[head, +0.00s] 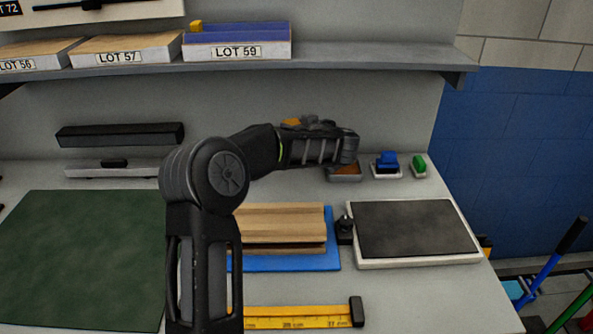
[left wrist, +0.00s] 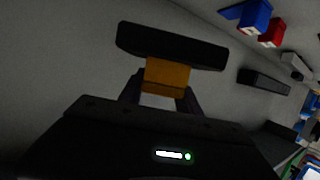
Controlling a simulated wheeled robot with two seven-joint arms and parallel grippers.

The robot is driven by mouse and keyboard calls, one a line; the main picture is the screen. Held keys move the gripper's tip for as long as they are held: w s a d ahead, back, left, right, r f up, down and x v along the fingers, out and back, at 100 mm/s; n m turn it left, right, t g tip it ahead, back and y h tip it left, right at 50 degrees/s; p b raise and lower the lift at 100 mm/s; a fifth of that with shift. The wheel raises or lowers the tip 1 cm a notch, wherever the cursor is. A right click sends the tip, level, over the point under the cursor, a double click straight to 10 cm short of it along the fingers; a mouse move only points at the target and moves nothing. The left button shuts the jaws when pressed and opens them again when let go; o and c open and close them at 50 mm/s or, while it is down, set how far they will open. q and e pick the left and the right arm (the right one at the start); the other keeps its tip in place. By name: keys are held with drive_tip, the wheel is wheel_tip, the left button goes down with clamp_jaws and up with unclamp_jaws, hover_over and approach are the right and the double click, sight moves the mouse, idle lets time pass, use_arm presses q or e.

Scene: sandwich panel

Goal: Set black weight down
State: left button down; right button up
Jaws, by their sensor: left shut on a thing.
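In the left wrist view my left gripper (left wrist: 165,88) is shut on the orange grip of a black bar-shaped piece, which I take to be the black weight (left wrist: 172,46). The bar lies across just beyond the fingertips. In the head view my left arm reaches over the bench to the back, and the left gripper (head: 345,147) is above and close to a small grey tray with a brown inside (head: 345,173). My own arm and hand hide the held weight there, so I cannot tell whether it touches anything. My right gripper is out of view.
A blue block (head: 387,161) and a green block (head: 420,165) stand on small white bases to the right. A dark slab on a white base (head: 415,228), wooden boards on a blue board (head: 283,225), and a green mat (head: 80,260) lie nearer. A shelf (head: 370,55) overhangs the back.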

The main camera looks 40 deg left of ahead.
use_arm(q)
drive_tip(key=shift+f, duration=2.8)
drive_tip(key=shift+f, duration=0.1)
drive_tip(key=shift+f, duration=1.8)
drive_tip(key=shift+f+b, duration=0.1)
drive_tip(key=shift+b, duration=0.2)
drive_tip(key=c, duration=1.3)
unclamp_jaws()
drive_tip(key=shift+f, duration=0.3)
drive_tip(key=o, duration=0.5)
drive_tip(key=shift+s, duration=0.1)
drive_tip(key=shift+c, duration=0.2)
drive_tip(key=shift+r, duration=0.1)
